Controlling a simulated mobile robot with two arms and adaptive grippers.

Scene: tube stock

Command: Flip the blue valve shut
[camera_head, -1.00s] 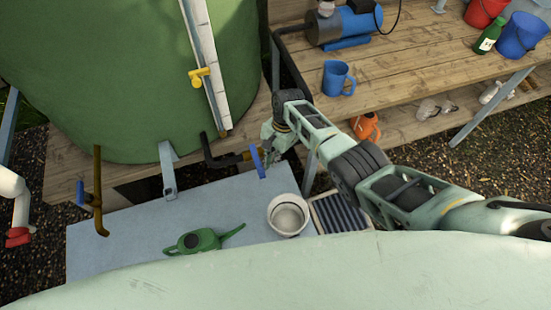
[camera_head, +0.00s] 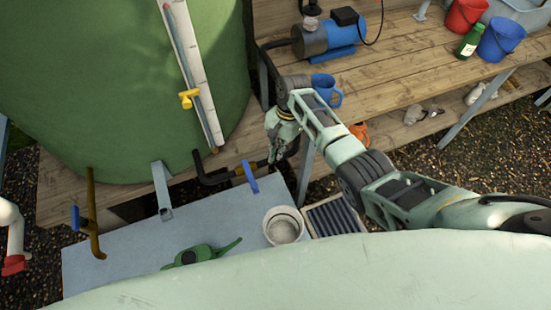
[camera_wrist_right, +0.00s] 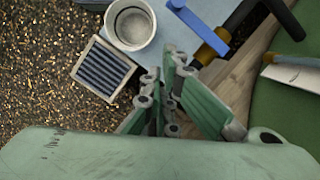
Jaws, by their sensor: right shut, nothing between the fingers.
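A blue lever handle (camera_head: 250,176) sits on a brass valve in the black pipe at the tank's foot. It lies crosswise to the pipe, and it also shows in the wrist view (camera_wrist_right: 200,22). My right gripper (camera_head: 273,157) is just right of the handle in the head view, apart from it. In the wrist view my right fingers (camera_wrist_right: 166,82) are together and empty, below the handle. A second blue handle (camera_head: 75,218) is on a brass pipe at the left. My left gripper is not in view.
A slatted grate (camera_head: 335,217) lies beside the pot. The green tank (camera_head: 100,80) stands behind; a wooden bench (camera_head: 390,75) with a blue mug (camera_head: 327,90) is at right.

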